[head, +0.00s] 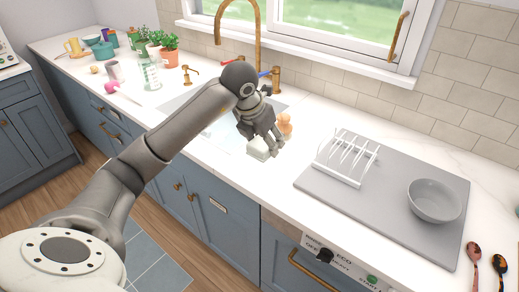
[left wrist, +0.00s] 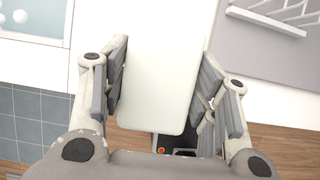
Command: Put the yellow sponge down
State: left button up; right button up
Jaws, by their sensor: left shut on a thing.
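My left gripper (head: 262,140) is above the counter at the front right of the sink. It is shut on an off-white block (head: 259,150) with rounded corners. In the left wrist view the block (left wrist: 160,65) is a smooth pale slab between the two fingers of the left gripper (left wrist: 165,90). The block looks off-white, not yellow, and I see no yellow sponge elsewhere. I cannot tell whether its underside touches the counter. My right gripper is not in view.
A grey drying mat (head: 385,213) with a white dish rack (head: 347,157) and a grey bowl (head: 434,200) lies to the right. A small orange item (head: 285,124) stands close behind my gripper. The sink (head: 222,132) is to the left. Bare counter (head: 278,180) lies before the mat.

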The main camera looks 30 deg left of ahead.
pick_arm(q)
jog(key=w+a+f, duration=0.1)
jog(key=f, duration=0.1)
jog(key=w+a+f+p, duration=0.1)
jog(key=w+a+f, duration=0.3)
jog(key=shift+f+p, duration=0.35)
jog(key=shift+f, duration=0.05)
notch_tip(320, 180, down, 3)
jog(key=shift+p, duration=0.85)
jog(key=shift+a+f+b, duration=0.1)
jog(key=shift+f+b, duration=0.2)
jog(key=o, duration=0.9)
jog(key=shift+r, duration=0.1)
jog(key=shift+r, duration=0.25)
jog(key=b+v, duration=0.1)
jog(key=v, duration=1)
jog(key=shift+s+r+b, duration=0.2)
jog(key=shift+r+b, duration=0.15)
